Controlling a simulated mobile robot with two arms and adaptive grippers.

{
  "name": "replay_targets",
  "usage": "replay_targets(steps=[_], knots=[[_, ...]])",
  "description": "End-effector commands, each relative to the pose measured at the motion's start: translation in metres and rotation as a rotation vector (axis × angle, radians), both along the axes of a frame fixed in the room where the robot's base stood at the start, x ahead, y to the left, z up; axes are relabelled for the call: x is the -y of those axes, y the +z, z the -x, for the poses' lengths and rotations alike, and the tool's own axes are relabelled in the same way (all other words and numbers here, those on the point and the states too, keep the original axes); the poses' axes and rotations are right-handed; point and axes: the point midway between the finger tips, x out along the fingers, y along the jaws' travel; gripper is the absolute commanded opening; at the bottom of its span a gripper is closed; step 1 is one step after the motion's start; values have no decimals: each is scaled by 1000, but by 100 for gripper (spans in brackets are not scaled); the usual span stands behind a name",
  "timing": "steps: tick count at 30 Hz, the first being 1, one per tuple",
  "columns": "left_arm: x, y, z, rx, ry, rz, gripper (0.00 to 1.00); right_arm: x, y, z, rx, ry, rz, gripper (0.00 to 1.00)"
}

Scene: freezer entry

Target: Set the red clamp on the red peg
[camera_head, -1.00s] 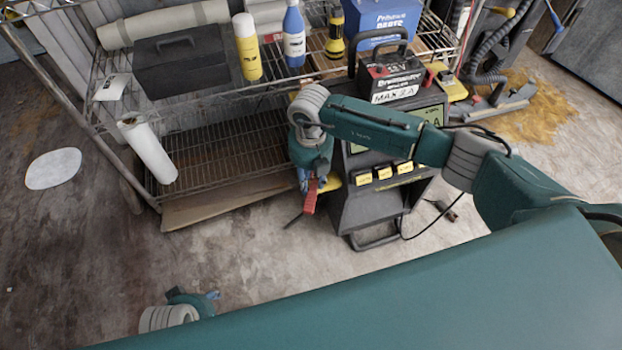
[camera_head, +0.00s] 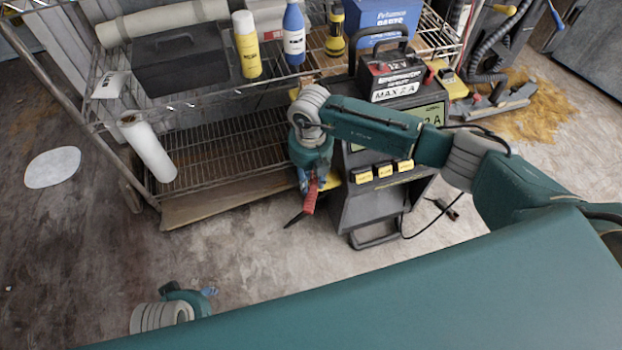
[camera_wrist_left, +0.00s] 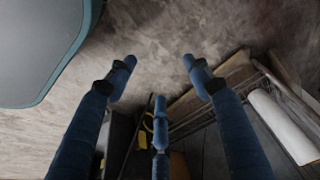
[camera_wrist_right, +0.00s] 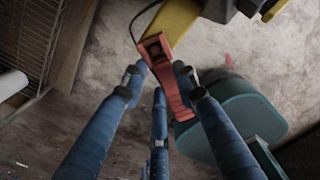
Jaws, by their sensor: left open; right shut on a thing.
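The red clamp (camera_head: 310,198) is held by my right gripper (camera_head: 305,180), in front of the left side of the battery charger. In the right wrist view the clamp (camera_wrist_right: 171,92) lies between the blue fingers of the right gripper (camera_wrist_right: 156,76), its wide end close to a yellow part (camera_wrist_right: 180,18) of the charger. I cannot make out a red peg in any view. My left gripper (camera_head: 208,292) is open and empty over the floor, mostly hidden behind my own body. Its spread fingers show in the left wrist view (camera_wrist_left: 159,72).
The charger (camera_head: 375,205) has a battery (camera_head: 392,77) on top and a black cable. A wire shelf (camera_head: 225,140) with a toolbox (camera_head: 180,60) and bottles stands behind. A small dark object (camera_head: 452,208) lies right of the charger.

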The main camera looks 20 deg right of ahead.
Motion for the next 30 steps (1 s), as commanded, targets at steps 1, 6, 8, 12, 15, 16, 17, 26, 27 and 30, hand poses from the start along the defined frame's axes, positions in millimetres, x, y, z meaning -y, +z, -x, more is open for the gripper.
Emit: replay_targets(steps=[1,6,8,12,15,16,17,26,27,30], knots=[[0,1,0,2,0,-1,51,0,-1,0,0,0,-1,0],[0,4,-1,5,0,0,51,0,-2,0,0,0,-1,0],[0,6,-1,7,1,1,51,0,-3,0,0,0,-1,0],[-1,8,0,2,1,0,51,0,-4,0,0,0,-1,0],[-1,10,0,4,1,0,51,0,-5,0,0,0,-1,0],[-1,11,0,6,1,0,51,0,-5,0,0,0,-1,0],[0,12,-1,8,1,0,51,0,-6,0,0,0,-1,0],[-1,17,-1,11,1,0,51,0,-6,0,0,0,-1,51],[-1,16,-1,11,1,0,51,0,-6,0,0,0,-1,51],[-1,16,0,8,2,0,51,0,-6,0,0,0,-1,51]])
